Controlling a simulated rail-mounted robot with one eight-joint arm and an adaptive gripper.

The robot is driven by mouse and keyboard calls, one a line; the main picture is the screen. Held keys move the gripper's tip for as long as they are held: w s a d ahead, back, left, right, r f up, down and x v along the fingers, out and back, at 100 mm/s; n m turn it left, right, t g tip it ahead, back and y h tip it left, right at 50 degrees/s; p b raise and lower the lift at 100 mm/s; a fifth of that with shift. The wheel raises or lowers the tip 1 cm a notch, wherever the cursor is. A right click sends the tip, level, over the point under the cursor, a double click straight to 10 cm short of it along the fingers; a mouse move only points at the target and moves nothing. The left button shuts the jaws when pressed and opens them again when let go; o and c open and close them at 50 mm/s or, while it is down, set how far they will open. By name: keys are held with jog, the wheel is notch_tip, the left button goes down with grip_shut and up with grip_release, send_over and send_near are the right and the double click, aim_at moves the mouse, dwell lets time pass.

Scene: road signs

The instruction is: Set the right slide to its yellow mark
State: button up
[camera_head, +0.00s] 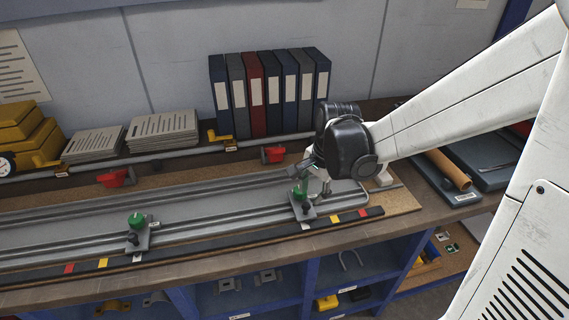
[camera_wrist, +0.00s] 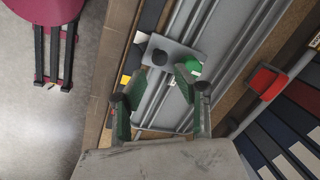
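The right slide (camera_head: 304,211) is a grey plate with a green knob and a black knob, on the right part of the long rail fixture. It stands level with the white mark (camera_head: 306,226). Its yellow mark (camera_head: 335,219) lies to the right on the dark front strip, and also shows in the wrist view (camera_wrist: 125,79). My gripper (camera_wrist: 160,76) is open, with its fingers apart close to the slide plate (camera_wrist: 178,52) and the green knob (camera_wrist: 192,67). It holds nothing that I can see. In the head view my wrist partly hides the area behind the slide.
The left slide (camera_head: 137,237) stands by its own white mark (camera_head: 138,257). A red mark (camera_head: 362,214) lies right of the yellow one. Red clamps (camera_head: 273,154) and a pipe run behind the fixture. Binders (camera_head: 268,92) stand at the back.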

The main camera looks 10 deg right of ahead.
aim_at(307, 204)
jog(key=shift+w+a+f, duration=0.1)
jog(key=shift+w+f, duration=0.1)
jog(key=shift+f, duration=0.9)
jog(key=shift+w+a+f, duration=0.15)
jog(key=shift+f, duration=0.9)
jog(key=shift+w+a+f, duration=0.1)
jog(key=shift+w+f, duration=0.1)
jog(key=shift+f, duration=0.9)
grip_shut()
